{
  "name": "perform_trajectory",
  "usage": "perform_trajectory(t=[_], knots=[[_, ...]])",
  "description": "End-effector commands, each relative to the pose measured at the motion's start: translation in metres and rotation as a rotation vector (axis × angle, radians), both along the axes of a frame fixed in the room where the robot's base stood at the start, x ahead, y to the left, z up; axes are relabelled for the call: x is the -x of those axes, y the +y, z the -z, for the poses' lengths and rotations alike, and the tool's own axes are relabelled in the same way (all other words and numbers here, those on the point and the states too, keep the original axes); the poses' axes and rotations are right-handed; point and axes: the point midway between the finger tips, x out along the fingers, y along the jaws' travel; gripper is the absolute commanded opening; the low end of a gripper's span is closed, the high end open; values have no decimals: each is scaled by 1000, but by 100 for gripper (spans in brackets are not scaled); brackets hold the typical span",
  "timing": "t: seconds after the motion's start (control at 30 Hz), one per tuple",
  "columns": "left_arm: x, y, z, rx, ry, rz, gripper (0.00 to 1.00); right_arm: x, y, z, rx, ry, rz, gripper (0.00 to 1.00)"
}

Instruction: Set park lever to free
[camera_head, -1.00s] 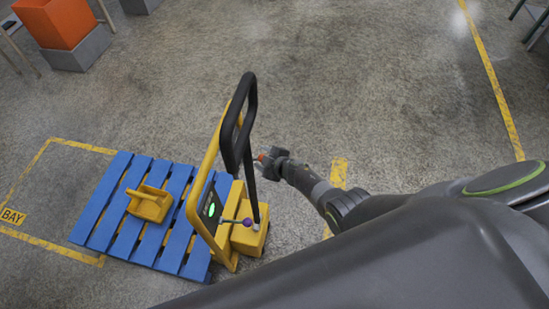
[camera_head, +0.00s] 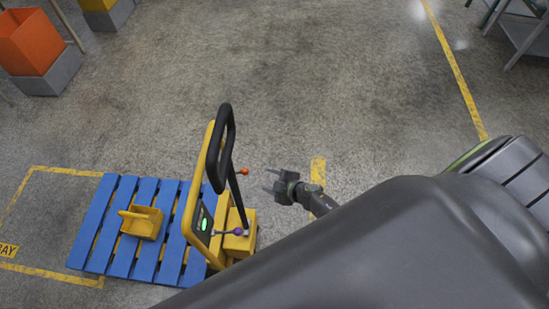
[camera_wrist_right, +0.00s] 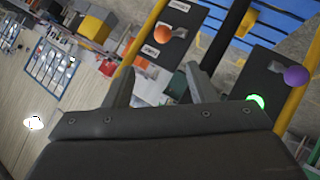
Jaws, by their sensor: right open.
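The pallet truck (camera_head: 199,180) is yellow with a black loop handle (camera_head: 222,145). A lever with an orange knob (camera_head: 244,171) sticks out on the right side of its mast. In the right wrist view the orange knob (camera_wrist_right: 162,34) sits on a dark plate with small white labels too blurred to read. A purple-knobbed lever (camera_head: 238,231) is lower, near a green light (camera_head: 204,224); the purple knob also shows in the right wrist view (camera_wrist_right: 295,76). My right gripper (camera_head: 270,180) is open and empty, just right of the orange knob and apart from it. My left gripper is out of view.
The truck stands at a blue pallet (camera_head: 123,228) carrying a yellow block-like part (camera_head: 141,222), inside a yellow-marked bay. An orange bin (camera_head: 28,42) stands at the far left. Open concrete floor lies behind and to the right of the truck.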

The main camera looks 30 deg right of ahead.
Motion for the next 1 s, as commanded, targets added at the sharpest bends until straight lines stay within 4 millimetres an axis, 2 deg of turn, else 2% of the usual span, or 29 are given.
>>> perform_trajectory(t=[0.2,0.8,0.9,1.0], knots=[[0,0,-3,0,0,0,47,12,-5,-7,1,1,1,51],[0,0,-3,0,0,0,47,14,-5,-8,0,1,1,51],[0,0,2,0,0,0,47,17,-8,0,-7,9,18,51],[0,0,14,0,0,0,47,31,-16,25,-26,39,81,51]])
